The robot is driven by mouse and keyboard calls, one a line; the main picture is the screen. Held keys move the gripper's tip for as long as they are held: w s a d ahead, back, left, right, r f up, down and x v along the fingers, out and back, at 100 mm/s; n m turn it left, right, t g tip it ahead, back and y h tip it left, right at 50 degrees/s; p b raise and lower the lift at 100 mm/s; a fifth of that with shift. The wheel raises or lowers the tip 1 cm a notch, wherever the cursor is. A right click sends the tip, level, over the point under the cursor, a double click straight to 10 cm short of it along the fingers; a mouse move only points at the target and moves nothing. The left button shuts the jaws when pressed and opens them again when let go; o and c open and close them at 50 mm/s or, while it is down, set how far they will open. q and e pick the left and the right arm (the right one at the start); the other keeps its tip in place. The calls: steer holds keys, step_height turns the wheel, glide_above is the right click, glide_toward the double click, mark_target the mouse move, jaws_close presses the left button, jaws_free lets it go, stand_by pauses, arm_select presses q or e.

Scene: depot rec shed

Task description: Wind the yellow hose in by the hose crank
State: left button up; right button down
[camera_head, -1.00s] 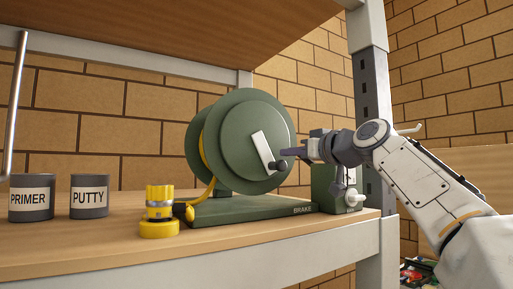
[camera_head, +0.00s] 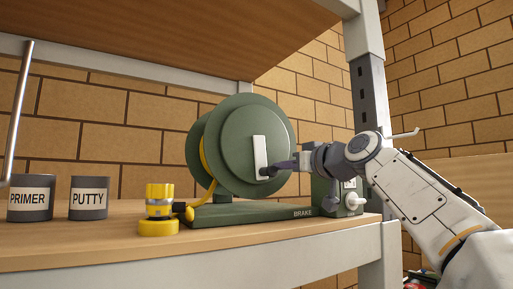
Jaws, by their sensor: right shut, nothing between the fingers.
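A green hose reel (camera_head: 238,150) stands on a green base (camera_head: 250,213) marked BRAKE on the wooden shelf. The yellow hose (camera_head: 203,170) shows at the reel's left side and runs down to a yellow and grey fitting (camera_head: 159,207) on the shelf. The white hose crank (camera_head: 260,153) on the reel's face points almost straight down, with a dark knob (camera_head: 266,171) at its lower end. My right gripper (camera_head: 276,166) is shut, its fingertips at the knob from the right. I cannot tell whether they touch it. My left gripper is not in view.
A PRIMER can (camera_head: 31,204) and a PUTTY can (camera_head: 89,204) stand at the left on the shelf (camera_head: 110,233). A green box (camera_head: 344,196) with a white knob sits right of the reel. A grey post (camera_head: 369,95) rises behind my right arm.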

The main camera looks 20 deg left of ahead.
mark_target(273, 171)
steer(key=shift+s+a+f+b, duration=0.5)
steer(key=shift+s+a+b, duration=0.1)
steer(key=shift+s, duration=0.1)
steer(key=shift+s+a+f+b, duration=0.25)
steer(key=shift+s+a+b, duration=0.3)
steer(key=shift+s, duration=0.25)
steer(key=shift+s+a, duration=0.1)
steer(key=shift+s+a+r, duration=0.15)
steer(key=shift+s+a, duration=0.55)
steer(key=shift+s, duration=0.2)
steer(key=shift+w, duration=0.1)
